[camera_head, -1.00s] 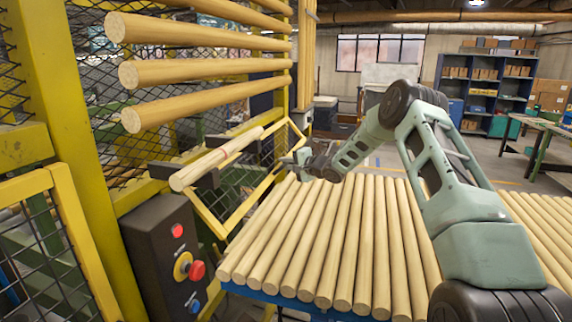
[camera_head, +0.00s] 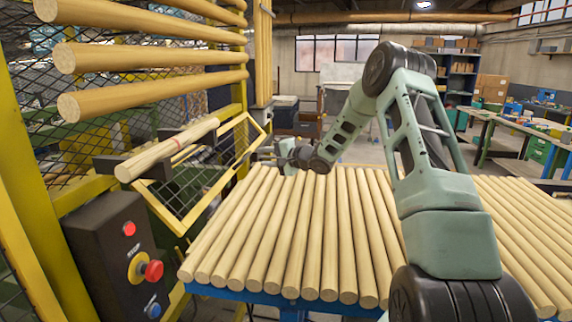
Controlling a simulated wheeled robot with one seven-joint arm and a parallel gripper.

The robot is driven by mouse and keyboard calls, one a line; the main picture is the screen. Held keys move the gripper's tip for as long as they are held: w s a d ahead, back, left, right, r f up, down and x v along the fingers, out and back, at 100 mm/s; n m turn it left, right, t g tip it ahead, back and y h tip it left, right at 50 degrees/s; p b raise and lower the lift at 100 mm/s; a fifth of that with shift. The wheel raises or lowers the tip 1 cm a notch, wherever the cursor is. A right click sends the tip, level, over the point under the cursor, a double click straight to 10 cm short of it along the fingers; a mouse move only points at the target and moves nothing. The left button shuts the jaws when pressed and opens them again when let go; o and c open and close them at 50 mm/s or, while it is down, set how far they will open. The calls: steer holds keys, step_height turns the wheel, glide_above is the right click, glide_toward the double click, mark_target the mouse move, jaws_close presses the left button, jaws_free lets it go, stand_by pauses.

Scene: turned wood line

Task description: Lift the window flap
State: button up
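The window flap (camera_head: 195,190) is a yellow-edged frame with dark wire mesh, left of centre. It hangs slanted outward from the opening in the yellow guard. My gripper (camera_head: 258,155) is just right of the flap's far right edge, beyond the far end of the rod table. It looks apart from the flap, but the depth is hard to judge. Its fingers are too small to tell open from shut.
A blue-framed table (camera_head: 250,291) covered with wooden rods lies below my arm. A dark control box (camera_head: 118,262) with red and blue buttons stands at the front left. Thick rods (camera_head: 150,92) jut out above the opening. Benches (camera_head: 520,125) and shelves stand at the back right.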

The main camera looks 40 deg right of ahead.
steer(key=b+v, duration=0.1)
steer(key=v, duration=0.7)
steer(key=shift+s+b, duration=0.2)
steer(key=shift+b, duration=0.2)
steer(key=s+a+f+n+g+h, duration=0.2)
steer(key=a+n+g, duration=0.1)
steer(key=a, duration=0.4)
steer(key=s+a+f+n+g+h, duration=0.2)
steer(key=a+n+h, duration=0.1)
steer(key=a, duration=0.3)
steer(key=s+a+f+n+g, duration=0.2)
steer(key=s+a+n+g, duration=0.2)
steer(key=s+a, duration=0.45)
steer(key=s+a+f+n+g, duration=0.2)
steer(key=s+a+n+g, duration=0.25)
steer(key=s, duration=0.75)
steer(key=s+a+f+n+g+b, duration=0.1)
steer(key=s+a+n+b, duration=0.2)
steer(key=s+a, duration=0.3)
steer(key=s+a+f+n+g+y+b, duration=0.1)
steer(key=s+a+n, duration=0.3)
steer(key=a, duration=0.9)
steer(key=s+f+b, duration=0.1)
steer(key=s, duration=0.2)
steer(key=shift+s+f+b, duration=0.3)
steer(key=shift+b, duration=0.1)
